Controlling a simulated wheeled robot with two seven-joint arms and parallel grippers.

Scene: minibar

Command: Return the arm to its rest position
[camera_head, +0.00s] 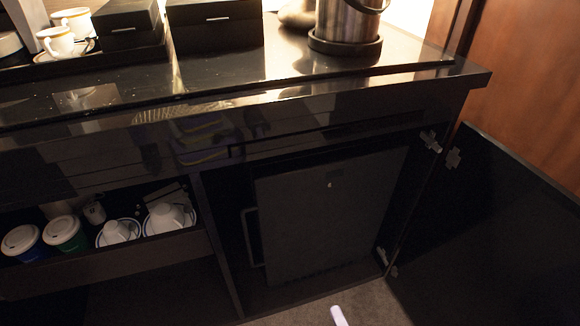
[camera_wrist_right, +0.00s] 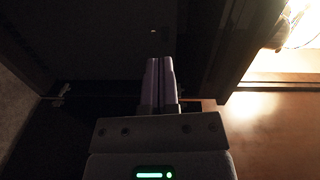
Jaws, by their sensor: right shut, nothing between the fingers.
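My right gripper (camera_head: 339,317) shows only as a small pale tip at the bottom edge of the head view, in front of the cabinet. In the right wrist view its two fingers (camera_wrist_right: 160,84) lie side by side, shut, with nothing between them. The fingers point toward a dark panel. My left gripper is not in view. The rest of my right arm is hidden below the head view.
The open cabinet door (camera_head: 490,235) stands at the right. A dark minibar fridge (camera_head: 325,215) sits inside the cabinet. A shelf at left holds lidded cups (camera_head: 64,232) and white cups. An ice bucket (camera_head: 347,22) and black boxes (camera_head: 212,22) stand on the counter (camera_head: 270,60).

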